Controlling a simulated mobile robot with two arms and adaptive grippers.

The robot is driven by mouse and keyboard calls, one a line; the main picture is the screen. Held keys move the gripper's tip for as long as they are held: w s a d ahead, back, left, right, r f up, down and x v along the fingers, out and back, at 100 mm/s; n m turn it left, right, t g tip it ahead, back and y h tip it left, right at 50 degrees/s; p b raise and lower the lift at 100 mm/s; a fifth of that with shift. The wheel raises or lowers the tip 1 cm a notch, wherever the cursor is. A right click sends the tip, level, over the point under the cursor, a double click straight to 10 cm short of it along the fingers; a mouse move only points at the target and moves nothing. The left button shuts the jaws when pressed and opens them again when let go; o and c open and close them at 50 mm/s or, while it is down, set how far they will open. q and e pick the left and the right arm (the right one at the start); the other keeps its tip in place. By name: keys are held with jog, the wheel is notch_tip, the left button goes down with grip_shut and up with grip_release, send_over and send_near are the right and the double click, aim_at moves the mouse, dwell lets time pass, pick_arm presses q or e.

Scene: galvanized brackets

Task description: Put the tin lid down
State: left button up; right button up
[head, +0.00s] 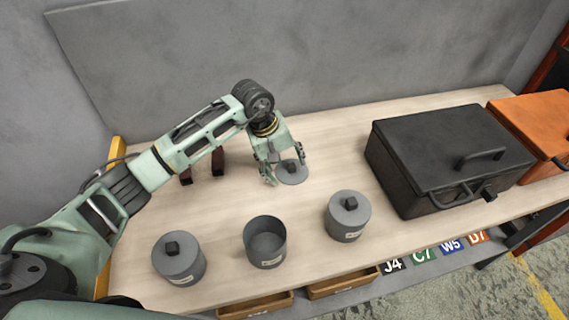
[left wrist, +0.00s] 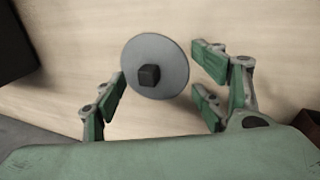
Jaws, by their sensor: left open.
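The tin lid (head: 292,174) is a grey disc with a dark square knob and appears to lie flat on the wooden table. It also shows in the left wrist view (left wrist: 170,57), knob facing me. My left gripper (head: 284,168) is open just over the lid. In the left wrist view its fingers (left wrist: 160,84) are spread apart on either side of the knob, not touching it. An open grey tin (head: 266,253) without a lid stands nearer the front edge. My right gripper is not in view.
Lidded grey tins stand left (head: 180,266) and right (head: 347,224) of the open one. A black case (head: 440,150) and an orange case (head: 540,125) fill the table's right side. Dark red brackets (head: 218,162) stand behind my arm. A grey wall rises behind the table.

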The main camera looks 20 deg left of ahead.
pick_arm(q)
jog(key=b+v, duration=0.2)
jog(key=v, duration=1)
jog(key=shift+r, duration=0.2)
